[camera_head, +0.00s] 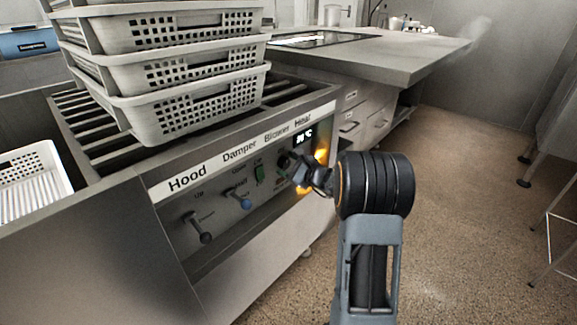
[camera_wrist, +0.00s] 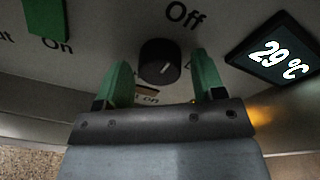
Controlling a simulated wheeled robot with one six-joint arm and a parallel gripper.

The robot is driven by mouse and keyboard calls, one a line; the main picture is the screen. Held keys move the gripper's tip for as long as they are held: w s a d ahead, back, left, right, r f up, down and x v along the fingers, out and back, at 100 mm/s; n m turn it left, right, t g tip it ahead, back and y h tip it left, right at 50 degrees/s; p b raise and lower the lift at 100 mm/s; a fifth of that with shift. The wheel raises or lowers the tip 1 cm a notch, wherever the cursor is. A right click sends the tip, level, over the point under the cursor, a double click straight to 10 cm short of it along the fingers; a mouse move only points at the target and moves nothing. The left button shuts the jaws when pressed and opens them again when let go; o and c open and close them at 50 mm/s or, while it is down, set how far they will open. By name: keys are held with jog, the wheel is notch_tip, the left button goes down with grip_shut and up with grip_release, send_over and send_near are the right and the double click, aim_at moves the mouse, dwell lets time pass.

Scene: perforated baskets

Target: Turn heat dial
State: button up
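The heat dial (camera_wrist: 160,63) is a round black knob with a light pointer mark, on the grey control panel in the wrist view. "Off" is printed above it. My gripper (camera_wrist: 163,80) is open, with its two green-tipped fingers on either side of the dial. I cannot tell whether they touch it. A temperature display (camera_wrist: 274,58) to the right of the dial reads 29 °C. In the head view my gripper (camera_head: 291,165) is at the panel under the "Heat" label, and it hides the dial there. The display (camera_head: 304,136) is just above it.
Stacked perforated baskets (camera_head: 200,105) stand on the rails above the panel. Open floor (camera_head: 460,200) lies to the right.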

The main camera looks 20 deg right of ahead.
jog(key=shift+o, duration=0.3)
jog(key=shift+s+d+r, duration=0.15)
jog(key=shift+s+d, duration=0.05)
jog(key=shift+s, duration=0.2)
jog(key=p+v, duration=0.4)
jog(key=v, duration=0.9)
jog(key=s+a+r+n+g+y+p, duration=0.1)
jog(key=s+a+r+n+g+p, duration=0.4)
jog(key=a+r+p, duration=0.4)
jog(key=s+a+r+n+g+y+p, duration=0.1)
jog(key=s+a+r+n+g+p, duration=0.2)
jog(key=a+r+n+g+p, duration=0.35)
jog(key=s+a+r+n+h+p, duration=0.1)
jog(key=s+r+n+h+p, duration=0.2)
jog(key=r+p, duration=0.4)
jog(key=s+r+n+h+p, duration=0.3)
jog(key=r+n+p, duration=0.2)
jog(key=r+p, duration=0.2)
jog(key=s+a+r+n+h+p, duration=0.1)
jog(key=s+r+n+h+p, duration=0.1)
jog(key=r+n+p, duration=0.3)
notch_tip(320, 180, up, 4)
jog(key=shift+s+a+f+h+p, duration=0.1)
jog(key=shift+s+a+h+p, duration=0.3)
jog(key=shift+s+p, duration=0.45)
